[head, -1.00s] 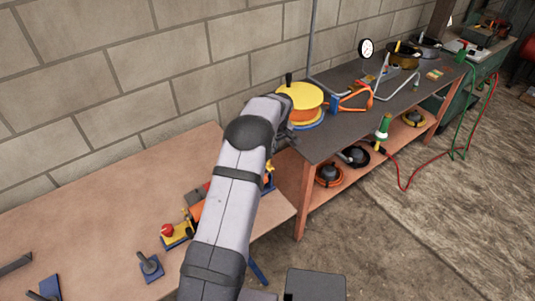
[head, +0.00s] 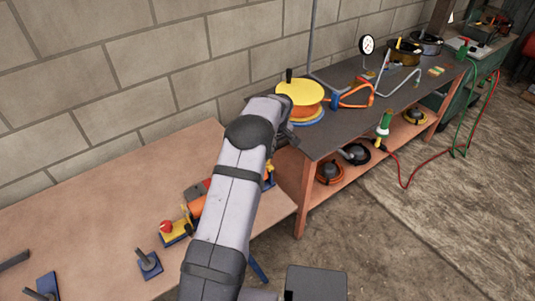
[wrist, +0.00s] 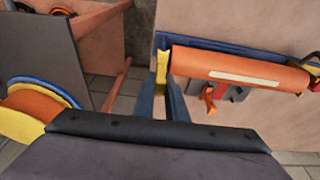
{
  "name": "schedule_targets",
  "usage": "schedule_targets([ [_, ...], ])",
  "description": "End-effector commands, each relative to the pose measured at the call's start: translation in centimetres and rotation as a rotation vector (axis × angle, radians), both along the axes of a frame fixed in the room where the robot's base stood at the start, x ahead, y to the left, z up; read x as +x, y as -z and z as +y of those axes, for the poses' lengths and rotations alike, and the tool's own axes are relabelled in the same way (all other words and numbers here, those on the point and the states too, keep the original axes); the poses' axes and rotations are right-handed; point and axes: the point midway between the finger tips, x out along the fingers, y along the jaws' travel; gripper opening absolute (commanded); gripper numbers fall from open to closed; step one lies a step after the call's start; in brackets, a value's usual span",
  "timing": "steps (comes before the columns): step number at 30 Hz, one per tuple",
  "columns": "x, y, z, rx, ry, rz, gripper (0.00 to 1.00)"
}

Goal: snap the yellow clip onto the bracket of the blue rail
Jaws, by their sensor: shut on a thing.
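The yellow clip (wrist: 162,70) is between the tips of my gripper (wrist: 161,92) in the wrist view, and the jaws are shut on it. It stands at the left end of an orange cylinder, close to the end of the blue rail (wrist: 160,42). I cannot tell whether clip and bracket touch; the bracket is not clearly visible. In the head view my arm hides the gripper and most of the rail; a small blue and yellow part (head: 269,178) shows just right of the arm.
The orange cylinder (wrist: 240,68) with a white label lies along the rail. A red-knobbed yellow fixture (head: 172,231) and blue-based pieces (head: 149,263) stand on the wooden table (head: 90,225). A yellow-topped reel (head: 300,94) sits on the dark bench behind the arm.

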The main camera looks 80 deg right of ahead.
Motion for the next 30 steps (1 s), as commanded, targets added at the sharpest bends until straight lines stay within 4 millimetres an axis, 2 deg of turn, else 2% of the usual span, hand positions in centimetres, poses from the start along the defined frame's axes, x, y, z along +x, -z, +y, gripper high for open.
schedule_targets([
  [13,0.0,0.76,0.02,0.001,0.0,0.0,0.0],
  [14,0.0,0.75,0.02,0.001,0.0,0.0,0.19],
  [15,0.0,0.76,0.04,0.001,0.0,0.0,0.28],
  [16,0.0,0.75,0.04,0.001,0.0,0.0,0.34],
  [26,-0.03,0.57,0.01,0.0,0.0,0.0,0.34],
  [30,-0.19,-0.24,0.08,-0.003,0.0,0.0,0.34],
])
